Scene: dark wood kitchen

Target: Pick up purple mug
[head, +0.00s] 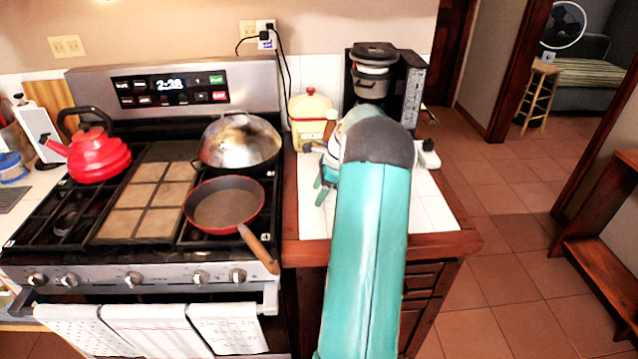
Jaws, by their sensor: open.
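No purple mug can be made out in the head view. My arm covers part of the white tiled counter (440,205) right of the stove, so things behind it are hidden. My gripper (320,187) is over the left part of this counter, its teal fingers partly hidden by my own arm. It is open, and nothing shows between the fingers.
The stove holds a red kettle (98,157), a steel wok (239,142) and a red-rimmed pan (224,204). Open tiled floor (510,255) lies right.

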